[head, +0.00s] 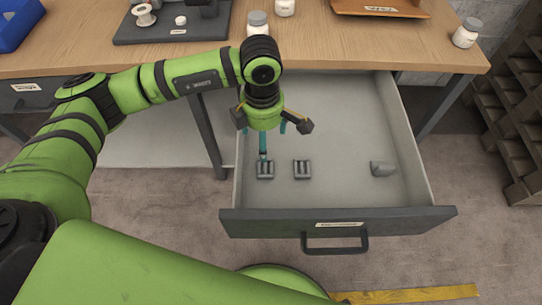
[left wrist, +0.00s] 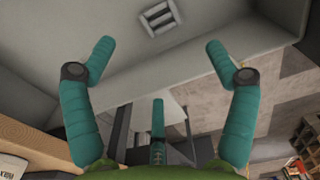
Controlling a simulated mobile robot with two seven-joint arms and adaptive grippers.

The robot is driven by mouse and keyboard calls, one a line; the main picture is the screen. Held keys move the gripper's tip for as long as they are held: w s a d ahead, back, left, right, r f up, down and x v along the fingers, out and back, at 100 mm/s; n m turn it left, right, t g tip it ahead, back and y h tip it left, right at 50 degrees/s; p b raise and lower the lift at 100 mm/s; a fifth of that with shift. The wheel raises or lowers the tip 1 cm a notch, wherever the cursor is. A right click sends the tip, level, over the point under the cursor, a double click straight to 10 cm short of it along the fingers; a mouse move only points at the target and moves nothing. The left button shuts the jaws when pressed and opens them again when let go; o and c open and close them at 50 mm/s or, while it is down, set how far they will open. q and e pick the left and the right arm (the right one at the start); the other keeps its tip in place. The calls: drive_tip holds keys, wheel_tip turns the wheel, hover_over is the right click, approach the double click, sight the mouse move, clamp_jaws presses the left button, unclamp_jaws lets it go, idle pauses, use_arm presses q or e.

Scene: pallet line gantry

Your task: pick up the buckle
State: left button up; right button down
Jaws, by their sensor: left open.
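Two small grey slotted pieces that look like buckles lie on the floor of the open drawer (head: 340,115). The left one (head: 265,170) is just below a teal finger of my left gripper in the head view, and the right one (head: 302,169) lies a little to its right. My left gripper (head: 264,138) is open and empty, its fingers pointing down over the drawer's left part. In the left wrist view my spread fingers (left wrist: 160,62) frame a gap, and one slotted grey piece (left wrist: 160,17) lies beyond them at the top. I cannot tell which of the two it is.
A rounded grey piece (head: 383,168) lies at the drawer's right. The drawer front (head: 340,222) and side walls stand around the pieces. The wooden table (head: 330,50) above holds white jars, a dark tray (head: 172,28) and an orange-brown tray (head: 380,9). Pallets (head: 515,110) are stacked at right.

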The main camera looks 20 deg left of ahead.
use_arm(q)
drive_tip(key=b, duration=0.4)
hover_over(265, 167)
wheel_tip(265, 167, down, 6)
drive_tip(key=shift+r, duration=0.1)
drive_tip(key=shift+a+f, duration=0.1)
drive_tip(key=shift+f, duration=1)
wheel_tip(265, 167, down, 5)
drive_tip(key=shift+r, duration=0.15)
use_arm(e)
drive_tip(key=w+f+t, duration=0.2)
drive_tip(key=w, duration=0.6)
drive_tip(key=shift+a+f, duration=0.2)
drive_tip(key=shift+f, duration=0.2)
use_arm(q)
drive_tip(key=c, duration=1.4)
use_arm(e)
drive_tip(key=shift+s, duration=0.2)
